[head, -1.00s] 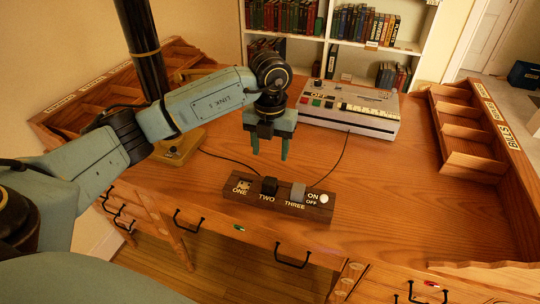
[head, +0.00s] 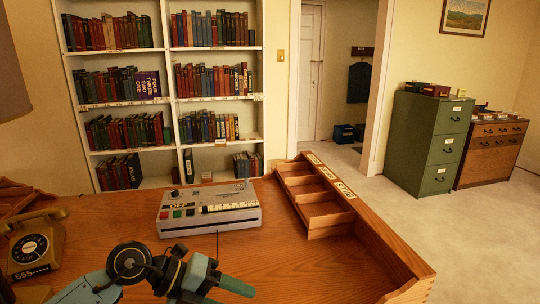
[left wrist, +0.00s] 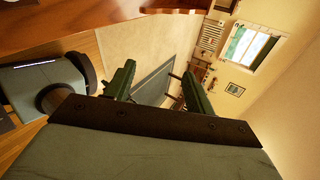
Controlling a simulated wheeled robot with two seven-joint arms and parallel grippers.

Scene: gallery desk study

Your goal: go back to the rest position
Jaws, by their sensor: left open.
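My left gripper (head: 222,291) is at the bottom of the head view, over the wooden desk (head: 130,215), and its fingers point right. In the left wrist view its two green fingers (left wrist: 156,90) stand apart with nothing between them. Beyond them that view shows floor, a dark rug and a far wall. My right gripper is in neither current view.
A grey machine (head: 208,208) with coloured buttons stands on the desk. A rotary telephone (head: 32,246) is at the left. A wooden sorting rack (head: 320,197) lines the desk's right side. Bookshelves (head: 166,60) stand behind. A green cabinet (head: 428,143) stands across the open floor.

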